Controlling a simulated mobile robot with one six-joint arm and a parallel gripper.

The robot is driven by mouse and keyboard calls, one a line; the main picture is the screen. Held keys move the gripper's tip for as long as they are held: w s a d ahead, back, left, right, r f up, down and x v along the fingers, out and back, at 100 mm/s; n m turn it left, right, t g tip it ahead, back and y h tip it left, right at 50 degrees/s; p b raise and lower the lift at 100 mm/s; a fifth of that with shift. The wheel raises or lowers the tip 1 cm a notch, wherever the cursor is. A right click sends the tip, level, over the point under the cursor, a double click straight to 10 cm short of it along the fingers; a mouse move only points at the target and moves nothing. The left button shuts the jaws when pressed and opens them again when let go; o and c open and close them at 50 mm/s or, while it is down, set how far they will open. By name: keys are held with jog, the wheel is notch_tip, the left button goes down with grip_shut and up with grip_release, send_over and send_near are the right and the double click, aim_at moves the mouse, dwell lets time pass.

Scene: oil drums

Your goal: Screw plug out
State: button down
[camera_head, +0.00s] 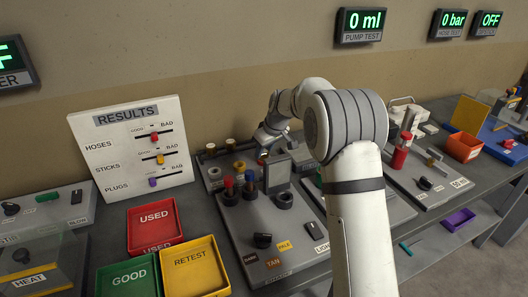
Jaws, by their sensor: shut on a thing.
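My gripper (263,152) is at the back of the grey test panel (236,219), beside a small upright grey plate. It is shut on a small part that looks like a plug, mostly hidden by the fingers; its colour and whether it is still seated in the panel cannot be told. A blue-topped plug (228,184) and a red-topped plug (249,177) stand upright in black collars in front of it. An amber-topped piece (240,166) and two brown-topped pieces, one at the far left (210,148), stand nearby.
My arm covers the middle of the bench. A RESULTS board (130,145) with sliders stands at left. Red USED (155,222), green GOOD (128,280) and yellow RETEST (195,268) trays lie in front. A red cylinder (401,153) stands to the right.

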jog(key=shift+w+a+r, duration=0.1)
jog(key=shift+n+g+y+b, duration=0.3)
jog(key=shift+n+b, duration=0.15)
jog(key=shift+n, duration=0.65)
jog(key=n+g, duration=0.1)
jog(key=n, duration=0.3)
jog(key=shift+w+r+y, duration=0.1)
jog(key=shift+y, duration=0.3)
jog(key=n+g+p, duration=0.1)
jog(key=n+p, duration=0.1)
jog(key=n, duration=0.1)
jog(key=shift+w+r+n+g, duration=0.2)
jog(key=shift+n+g, duration=0.1)
jog(key=shift+g, duration=0.1)
jog(key=shift+n+g+p, duration=0.4)
jog(key=shift+n+p, duration=0.55)
jog(key=shift+n, duration=0.15)
jog(key=shift+f+n, duration=0.2)
jog(key=shift+n, duration=0.1)
jog(key=c, duration=0.9)
grip_release()
jog(key=shift+f, duration=0.1)
jog(key=shift+c, duration=0.2)
